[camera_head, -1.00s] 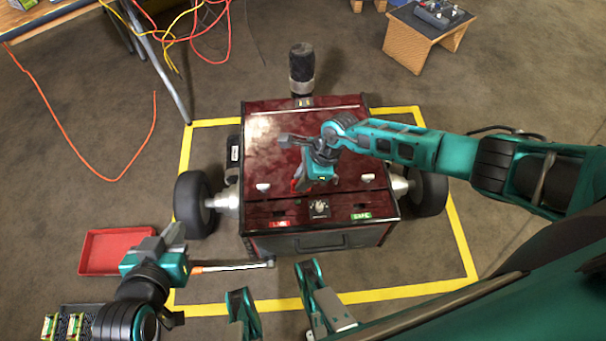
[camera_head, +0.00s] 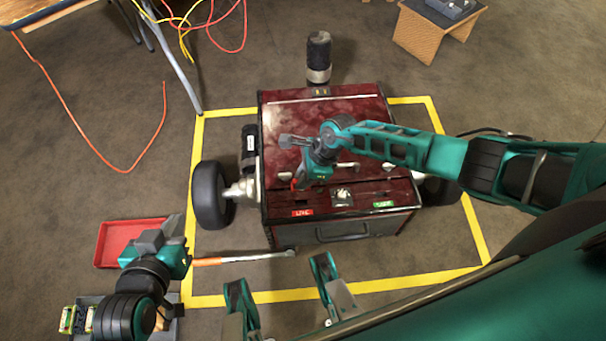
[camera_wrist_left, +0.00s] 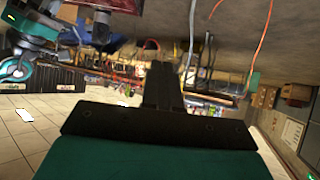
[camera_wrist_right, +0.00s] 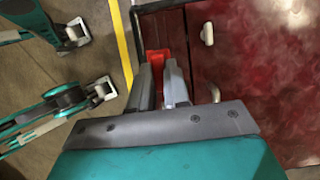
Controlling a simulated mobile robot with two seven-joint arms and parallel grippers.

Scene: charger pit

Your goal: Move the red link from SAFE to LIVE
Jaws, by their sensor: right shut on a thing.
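The red link (camera_wrist_right: 157,62) is between the fingertips of my right gripper (camera_wrist_right: 165,85); it shows as a small red piece in the head view (camera_head: 296,184). My right gripper (camera_head: 302,182) is shut on it at the front part of the dark red cart top, just behind the red LIVE label (camera_head: 303,212). The green SAFE label (camera_head: 384,205) is further right on the front strip. Whether the link touches a socket is hidden. My left gripper (camera_head: 174,228) is away at the left, its fingers (camera_wrist_left: 162,85) together with nothing visible between them.
The cart (camera_head: 340,120) stands inside a yellow floor outline (camera_head: 380,285). A red tray (camera_head: 112,240) and an orange-handled bar (camera_head: 240,259) are near my left gripper. A black cylinder (camera_head: 319,55) stands behind the cart. Loose cables (camera_head: 150,140) lie at back left.

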